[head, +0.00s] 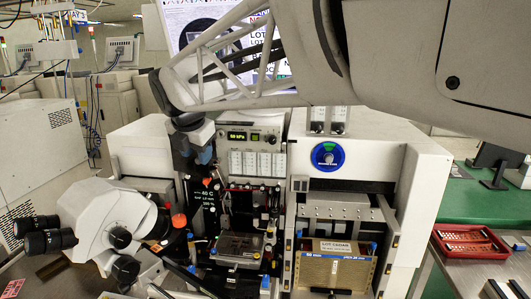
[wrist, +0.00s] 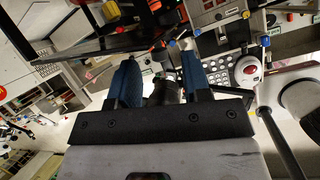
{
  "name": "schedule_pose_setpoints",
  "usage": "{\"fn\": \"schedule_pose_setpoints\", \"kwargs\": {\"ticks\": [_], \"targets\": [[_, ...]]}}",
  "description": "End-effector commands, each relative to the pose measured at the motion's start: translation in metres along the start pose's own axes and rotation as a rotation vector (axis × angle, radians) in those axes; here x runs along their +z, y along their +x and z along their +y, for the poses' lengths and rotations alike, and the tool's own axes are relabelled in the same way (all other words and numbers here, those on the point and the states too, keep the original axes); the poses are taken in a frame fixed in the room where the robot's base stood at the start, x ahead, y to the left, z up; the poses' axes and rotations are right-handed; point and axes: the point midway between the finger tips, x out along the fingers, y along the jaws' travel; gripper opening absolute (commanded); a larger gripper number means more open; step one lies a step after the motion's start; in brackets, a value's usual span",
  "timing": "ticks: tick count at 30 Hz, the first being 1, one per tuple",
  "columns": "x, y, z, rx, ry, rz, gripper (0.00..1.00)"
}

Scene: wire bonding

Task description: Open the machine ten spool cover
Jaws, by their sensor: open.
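The wire bonding machine (head: 420,205) is a large white unit in the head view. A round blue disc with a green and white centre (head: 327,156) sits on its upper front and appears to be the spool cover; it looks closed against the panel. My gripper (head: 197,160) hangs to the left of the disc, in front of the machine's left part and clear of the disc. In the wrist view my gripper (wrist: 158,68) has its two blue fingers spread, with no held object visible between them. I cannot pick out the spool cover in the wrist view.
A white microscope head with black eyepieces (head: 110,220) stands at the lower left. A control panel (head: 250,138) is just right of my gripper. A lot-labelled magazine (head: 333,270) sits below the disc. A red tray (head: 468,242) lies on the right.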

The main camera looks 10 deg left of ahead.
Motion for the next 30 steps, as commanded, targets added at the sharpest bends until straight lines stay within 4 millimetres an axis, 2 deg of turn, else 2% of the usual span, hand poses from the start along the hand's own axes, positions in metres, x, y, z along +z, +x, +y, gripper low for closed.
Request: {"fn": "schedule_pose_setpoints", "kwargs": {"ticks": [6,16,24,25,30], "targets": [[0.0,0.013,0.0,0.0,0.0,0.0,0.44],[0.0,0.015,0.0,0.001,0.0,0.0,0.44],[0.0,0.015,0.0,0.001,0.0,0.0,0.03],[0.0,0.015,0.0,0.0,0.0,0.0,0.0],[0.0,0.015,0.0,0.0,0.0,0.0,0.0]]}}
